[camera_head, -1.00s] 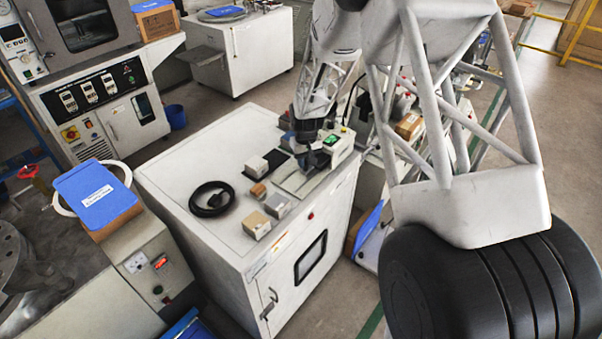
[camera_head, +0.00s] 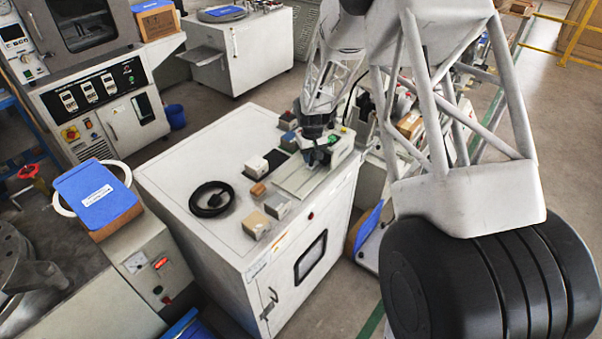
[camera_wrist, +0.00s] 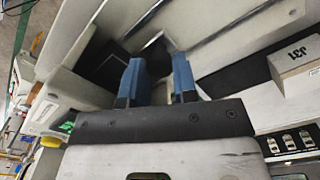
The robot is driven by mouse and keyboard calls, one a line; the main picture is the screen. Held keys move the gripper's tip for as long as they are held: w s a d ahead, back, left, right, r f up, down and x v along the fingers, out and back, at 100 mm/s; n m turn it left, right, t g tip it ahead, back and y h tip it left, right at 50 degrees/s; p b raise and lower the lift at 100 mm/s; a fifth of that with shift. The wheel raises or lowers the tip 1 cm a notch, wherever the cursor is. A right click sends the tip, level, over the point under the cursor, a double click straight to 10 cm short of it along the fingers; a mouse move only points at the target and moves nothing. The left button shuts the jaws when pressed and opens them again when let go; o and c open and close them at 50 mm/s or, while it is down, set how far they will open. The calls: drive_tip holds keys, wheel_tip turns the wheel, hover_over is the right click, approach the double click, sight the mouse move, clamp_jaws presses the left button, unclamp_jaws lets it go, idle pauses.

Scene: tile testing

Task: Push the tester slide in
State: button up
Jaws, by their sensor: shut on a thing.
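The tester (camera_head: 343,142) is a pale machine with a small green display, at the back right of the white cabinet top. Its flat light-grey slide plate (camera_head: 297,180) reaches out toward the front. My gripper (camera_head: 316,158) is low over the tester and plate, pointing down. In the wrist view its two blue fingers (camera_wrist: 158,82) stand a little apart, with a dark knob-like part (camera_wrist: 155,56) at their tips. I take this part to belong to the slide. The contact is shadowed and partly hidden by the fingers.
A white block marked with digits (camera_wrist: 294,62) sits on a black mat (camera_head: 276,158) left of the tester. Small blocks (camera_head: 277,206) and a black cable coil (camera_head: 211,199) lie on the white cabinet top (camera_head: 180,175).

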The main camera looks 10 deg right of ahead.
sight(311, 157)
drive_tip(key=o, duration=0.6)
drive_tip(key=shift+r, duration=0.1)
drive_tip(key=shift+c, duration=0.2)
drive_tip(key=shift+w+r, duration=0.15)
drive_tip(key=shift+r, duration=1.45)
drive_tip(key=shift+o, duration=0.9)
drive_tip(key=shift+r, duration=1.25)
drive_tip(key=shift+o, duration=0.2)
drive_tip(key=shift+r, duration=0.2)
